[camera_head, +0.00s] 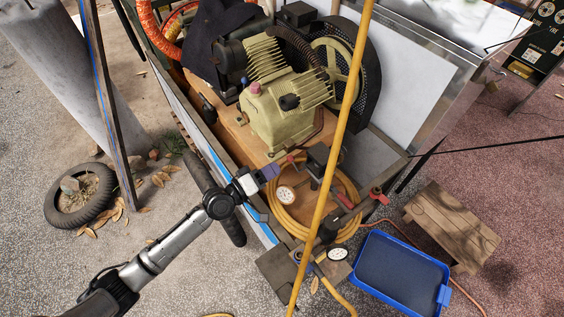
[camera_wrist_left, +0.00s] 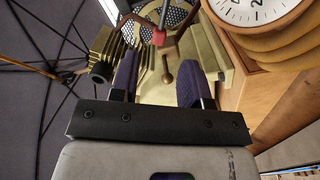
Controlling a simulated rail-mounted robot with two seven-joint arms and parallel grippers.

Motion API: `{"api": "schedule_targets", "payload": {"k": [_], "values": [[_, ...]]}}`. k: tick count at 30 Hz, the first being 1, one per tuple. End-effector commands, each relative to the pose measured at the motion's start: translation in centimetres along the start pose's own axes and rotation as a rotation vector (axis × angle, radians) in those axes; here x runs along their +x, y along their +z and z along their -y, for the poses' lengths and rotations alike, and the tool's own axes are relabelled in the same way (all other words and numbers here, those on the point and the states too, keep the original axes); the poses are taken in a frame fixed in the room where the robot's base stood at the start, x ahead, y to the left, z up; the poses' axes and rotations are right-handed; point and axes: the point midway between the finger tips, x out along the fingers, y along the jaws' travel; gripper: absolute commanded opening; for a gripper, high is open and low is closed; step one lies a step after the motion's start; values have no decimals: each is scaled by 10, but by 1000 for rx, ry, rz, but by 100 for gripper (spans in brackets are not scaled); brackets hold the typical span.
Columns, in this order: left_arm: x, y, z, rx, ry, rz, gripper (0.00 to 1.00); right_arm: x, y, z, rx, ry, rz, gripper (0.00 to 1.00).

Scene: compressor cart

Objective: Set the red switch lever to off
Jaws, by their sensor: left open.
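A small red lever tip (camera_head: 291,158) shows beside the black box (camera_head: 318,155) in the head view. In the left wrist view a red knob (camera_wrist_left: 158,37) on a dark stem appears beyond and between the fingers; I take it to be the same lever. My left gripper (camera_head: 271,172) is open, with purple-padded fingers, just left of the red tip. In the wrist view the open fingers (camera_wrist_left: 158,78) hold nothing, and contact with the lever cannot be made out. My right gripper is not in view.
The compressor (camera_head: 285,115) stands behind the fingers. A gauge (camera_head: 286,195) and coiled yellow hose (camera_head: 355,215) lie close by. A yellow pole or hose (camera_head: 335,140) crosses the head view in front. Other red handles (camera_head: 378,193) sit right. A blue tray (camera_head: 400,272) is at lower right.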

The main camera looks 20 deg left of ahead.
Motion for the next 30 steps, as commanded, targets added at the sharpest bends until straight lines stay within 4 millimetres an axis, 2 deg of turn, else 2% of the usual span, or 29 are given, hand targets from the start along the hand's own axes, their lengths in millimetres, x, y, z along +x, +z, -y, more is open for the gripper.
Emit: {"api": "schedule_targets", "payload": {"k": [1, 6, 12, 18, 30], "values": [[-12, 0, 1, 2, -3, 1, 43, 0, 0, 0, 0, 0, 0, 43], [-43, 0, 1, 2, -2, 1, 43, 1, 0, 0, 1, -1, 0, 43], [-68, 0, 1, 1, -1, 0, 43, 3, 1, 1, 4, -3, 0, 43], [-80, 0, 0, -2, 0, 0, 43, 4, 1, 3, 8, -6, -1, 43], [-82, 0, 0, -1, 1, -2, 43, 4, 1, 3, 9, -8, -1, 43]]}}
